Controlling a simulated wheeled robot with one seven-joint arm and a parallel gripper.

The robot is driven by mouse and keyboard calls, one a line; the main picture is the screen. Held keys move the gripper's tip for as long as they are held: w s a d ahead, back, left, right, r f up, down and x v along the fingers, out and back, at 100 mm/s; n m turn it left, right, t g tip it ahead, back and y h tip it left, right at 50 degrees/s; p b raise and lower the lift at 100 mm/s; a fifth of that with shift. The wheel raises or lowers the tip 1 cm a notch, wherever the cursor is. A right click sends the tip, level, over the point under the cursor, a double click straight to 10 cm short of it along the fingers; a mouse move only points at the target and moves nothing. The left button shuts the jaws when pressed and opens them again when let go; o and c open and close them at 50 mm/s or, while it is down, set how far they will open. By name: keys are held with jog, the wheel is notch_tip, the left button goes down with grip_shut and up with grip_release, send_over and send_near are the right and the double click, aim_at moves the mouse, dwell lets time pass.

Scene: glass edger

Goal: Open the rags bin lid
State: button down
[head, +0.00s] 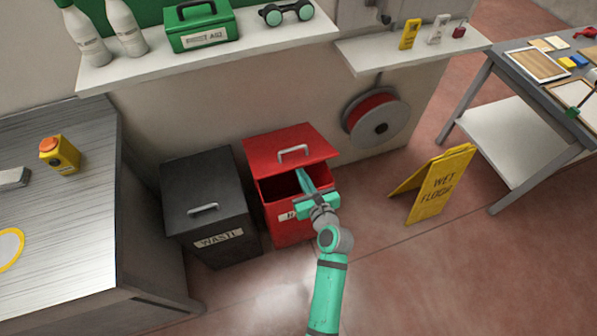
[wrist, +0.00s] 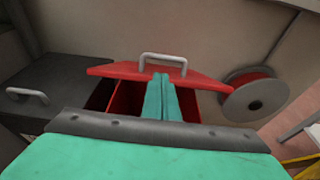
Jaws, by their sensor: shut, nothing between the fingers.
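The red rags bin (head: 273,213) stands on the floor against the wall, its label partly hidden by my arm. Its red lid (head: 268,150) is tilted up at the front, with a dark gap showing beneath it. A grey handle (head: 294,153) sits on top of the lid. My gripper (head: 304,176) is shut and empty at the front of the bin, its fingertips at the gap under the lid's front edge. In the wrist view the shut fingers (wrist: 160,82) reach toward the lid (wrist: 112,70), just below its handle (wrist: 163,59). I cannot tell whether they touch the lid.
A black waste bin (head: 205,200) with a closed lid stands left of the red bin. A hose reel (head: 378,128) hangs on the wall to the right. A yellow wet floor sign (head: 442,184) stands at right. A shelf (head: 240,55) juts out above. Floor in front is open.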

aim_at(295, 164)
jog(key=x, duration=0.7)
jog(key=shift+w+a, duration=0.15)
jog(key=shift+w, duration=0.2)
jog(key=shift+w+f, duration=0.15)
jog(key=shift+w, duration=0.15)
